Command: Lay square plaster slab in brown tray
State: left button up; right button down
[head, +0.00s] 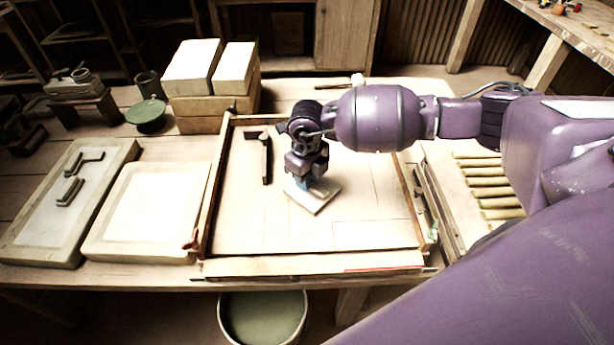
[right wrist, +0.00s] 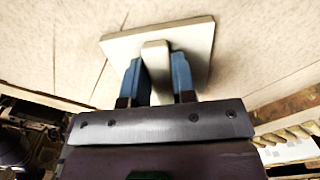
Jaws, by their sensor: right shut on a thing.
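The square plaster slab (head: 322,200) is pale, with an upright grip on its face; it also shows in the right wrist view (right wrist: 195,38). My right gripper (head: 306,184) is above the slab, its blue fingers shut on the upright grip (right wrist: 156,68). The slab is over the pale floor of a wide brown wooden-rimmed tray (head: 316,265), near its middle. I cannot tell whether the slab touches that floor. The gripper hides part of the slab. My left gripper is not in view.
A dark angled bar (head: 266,160) lies on the tray floor left of the gripper. Two pale slabs, a near one (head: 150,212) and a far-left one (head: 52,215) with dark handles, lie to the left. Stacked blocks (head: 200,108) stand behind. The tray's front floor is clear.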

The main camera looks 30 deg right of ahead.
jog(key=shift+r, duration=0.1)
jog(key=c, duration=0.9)
grip_release()
jog(key=shift+r, duration=0.15)
notch_tip(320, 180, up, 12)
jog(key=shift+f+p, duration=0.15)
jog(key=shift+p, duration=0.15)
jog(key=shift+s, duration=0.1)
